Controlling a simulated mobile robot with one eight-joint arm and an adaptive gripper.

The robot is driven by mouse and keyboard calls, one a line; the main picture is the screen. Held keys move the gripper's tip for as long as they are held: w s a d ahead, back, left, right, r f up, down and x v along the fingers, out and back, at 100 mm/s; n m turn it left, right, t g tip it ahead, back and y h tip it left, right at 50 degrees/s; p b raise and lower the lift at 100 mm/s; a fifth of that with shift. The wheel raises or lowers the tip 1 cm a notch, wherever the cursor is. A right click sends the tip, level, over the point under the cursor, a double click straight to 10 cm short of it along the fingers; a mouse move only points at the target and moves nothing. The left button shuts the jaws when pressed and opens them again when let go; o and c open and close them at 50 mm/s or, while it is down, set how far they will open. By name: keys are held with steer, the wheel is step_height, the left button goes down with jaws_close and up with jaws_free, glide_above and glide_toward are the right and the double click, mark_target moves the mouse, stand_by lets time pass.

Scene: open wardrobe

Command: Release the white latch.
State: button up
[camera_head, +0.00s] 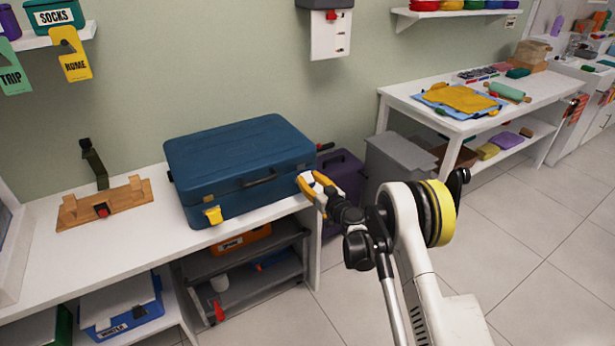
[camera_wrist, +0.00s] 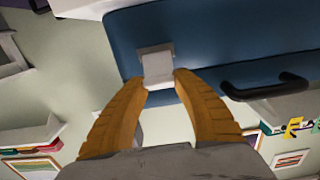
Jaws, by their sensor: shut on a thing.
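The closed blue suitcase (camera_head: 240,165) lies on the white table, with a yellow latch (camera_head: 213,215) at its front left and a dark handle (camera_head: 260,178) in the middle of its front. The white latch (camera_wrist: 156,63) is on the suitcase front (camera_wrist: 215,45) in the wrist view. It also shows as a white patch at the front right in the head view (camera_head: 306,181). My gripper (camera_head: 309,183) has its two yellow fingers shut on the white latch's lower end, one tip at each side (camera_wrist: 161,80). The dark handle lies right of the fingers in the wrist view (camera_wrist: 263,88).
A wooden stand (camera_head: 105,203) with a red part is on the table (camera_head: 150,238) left of the suitcase. A purple case (camera_head: 342,175) and a grey bin (camera_head: 398,165) stand on the floor behind my gripper. Open floor lies to the right.

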steer(key=shift+s+d+f+t+y, duration=0.15)
steer(key=shift+f+t+y, duration=0.45)
steer(key=shift+t, duration=0.3)
steer(key=o, duration=1.2)
steer(key=v, duration=0.7)
steer(key=shift+s+f, duration=0.15)
steer(key=shift+s, duration=0.1)
